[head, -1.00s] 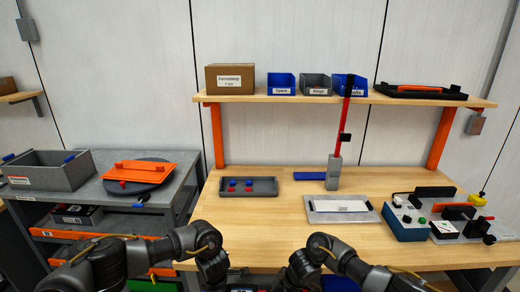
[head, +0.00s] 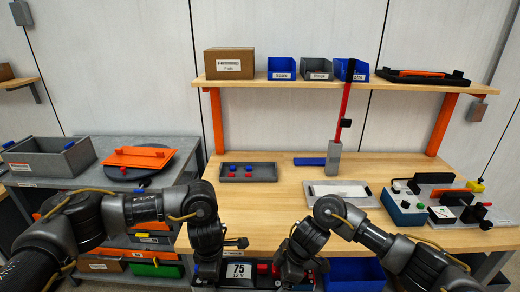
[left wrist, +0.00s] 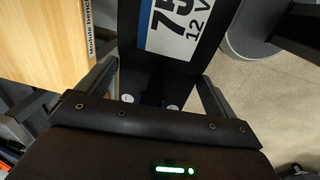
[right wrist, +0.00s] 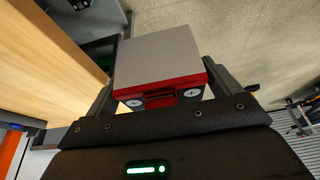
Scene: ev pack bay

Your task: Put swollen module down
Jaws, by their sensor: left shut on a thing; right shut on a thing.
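A dark module (head: 238,270) with a white label reading "75 12 V" is at the bottom of the head view, in front of the bench's near edge. Red parts show to the right of the label. My left gripper (left wrist: 155,85) is shut on the black, labelled part of the module (left wrist: 178,28). My right gripper (right wrist: 160,88) is shut on a box-like part with a plain grey top and a red end with two round terminals (right wrist: 160,60). Whether both grip one body is hard to tell. The arms partly hide it in the head view.
The wooden bench (head: 290,215) has clear room at its front middle. It bears a grey tray (head: 248,179) with red and blue pieces, a grey plate (head: 369,201), a red-poled stand (head: 334,158) and a blue-grey tester (head: 405,212). A grey cart stands left, with an orange piece (head: 140,156).

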